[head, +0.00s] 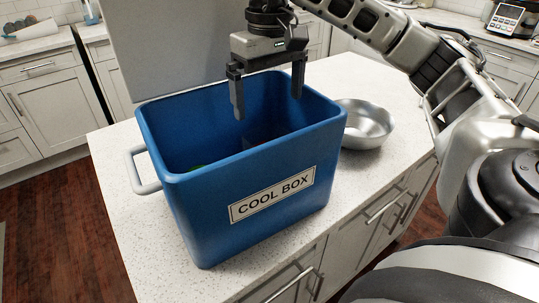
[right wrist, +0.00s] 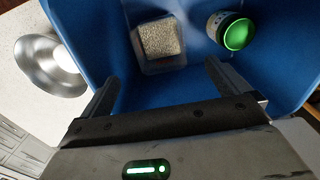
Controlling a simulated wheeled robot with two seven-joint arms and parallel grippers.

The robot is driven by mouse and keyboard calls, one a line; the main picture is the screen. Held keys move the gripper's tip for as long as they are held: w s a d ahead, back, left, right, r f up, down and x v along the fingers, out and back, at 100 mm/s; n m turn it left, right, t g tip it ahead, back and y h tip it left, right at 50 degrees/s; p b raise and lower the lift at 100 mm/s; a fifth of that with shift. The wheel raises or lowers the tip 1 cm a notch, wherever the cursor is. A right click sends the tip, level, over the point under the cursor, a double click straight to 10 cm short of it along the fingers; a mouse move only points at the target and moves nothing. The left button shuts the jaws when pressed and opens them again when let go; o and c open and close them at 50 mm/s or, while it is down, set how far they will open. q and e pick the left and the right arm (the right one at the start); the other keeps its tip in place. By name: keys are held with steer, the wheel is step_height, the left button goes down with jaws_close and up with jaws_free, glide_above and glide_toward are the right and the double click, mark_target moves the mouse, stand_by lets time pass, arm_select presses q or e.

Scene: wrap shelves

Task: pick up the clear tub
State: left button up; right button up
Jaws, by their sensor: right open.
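The clear tub (right wrist: 160,45) lies on the floor of the blue cool box (right wrist: 92,20), with a pale grainy content showing in it. In the head view the cool box (head: 250,203) stands on the counter, and its front wall hides most of the inside. My right gripper (head: 268,105) is open and points down over the box opening, with its fingertips at about rim height. In the right wrist view the fingers of my right gripper (right wrist: 160,80) are apart with nothing between them, and the tub shows beyond them. My left gripper is not in view.
A can with a green top (right wrist: 236,34) stands in the cool box, right of the tub in the right wrist view. A metal bowl (head: 366,124) sits on the counter (head: 120,215) beside the box. The grey lid (head: 165,45) stands raised behind the box.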

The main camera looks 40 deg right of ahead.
mark_target(270, 131)
steer(key=shift+s+f, duration=0.1)
steer(key=shift+f, duration=3.9)
steer(key=shift+r, duration=0.1)
steer(key=c, duration=1.8)
